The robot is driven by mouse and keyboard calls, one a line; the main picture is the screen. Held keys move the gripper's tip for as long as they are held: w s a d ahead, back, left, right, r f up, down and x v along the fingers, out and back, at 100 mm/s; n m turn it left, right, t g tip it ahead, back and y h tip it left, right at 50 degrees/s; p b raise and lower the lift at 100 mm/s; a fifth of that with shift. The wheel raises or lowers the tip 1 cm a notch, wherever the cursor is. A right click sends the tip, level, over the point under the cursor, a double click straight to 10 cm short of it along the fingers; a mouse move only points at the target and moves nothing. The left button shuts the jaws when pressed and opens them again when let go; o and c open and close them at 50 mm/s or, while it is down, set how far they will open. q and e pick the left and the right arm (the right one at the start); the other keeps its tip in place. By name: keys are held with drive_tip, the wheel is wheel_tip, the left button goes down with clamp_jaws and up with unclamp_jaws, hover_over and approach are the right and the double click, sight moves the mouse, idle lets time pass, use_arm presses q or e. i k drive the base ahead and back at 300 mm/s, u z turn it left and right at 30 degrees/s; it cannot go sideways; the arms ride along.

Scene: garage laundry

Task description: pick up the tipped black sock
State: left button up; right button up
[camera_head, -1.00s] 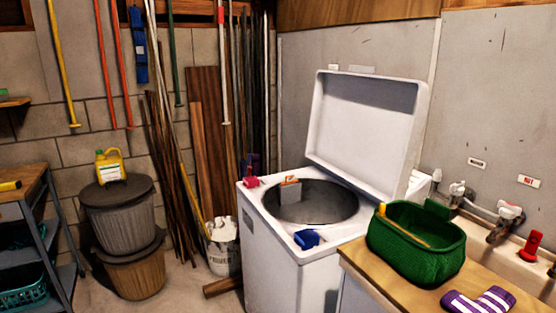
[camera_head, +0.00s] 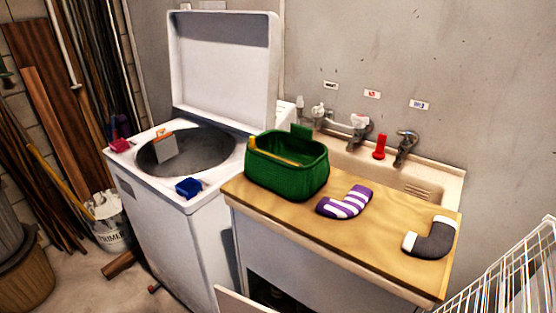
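A black sock (camera_head: 434,240) with a white toe and a white cuff lies on its side, bent, on the right end of the wooden counter (camera_head: 340,245). A purple-and-white striped sock (camera_head: 345,203) lies to its left, apart from it. Neither of my grippers shows in the head view.
A green basket (camera_head: 287,165) stands on the counter's left end. Left of it is an open-lidded washing machine (camera_head: 165,215) with a blue item (camera_head: 188,187) on its top. A sink with taps (camera_head: 405,148) is behind the counter. A white wire rack (camera_head: 515,275) stands at the lower right.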

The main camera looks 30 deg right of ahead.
sight(440, 242)
drive_tip(key=z, duration=1.9)
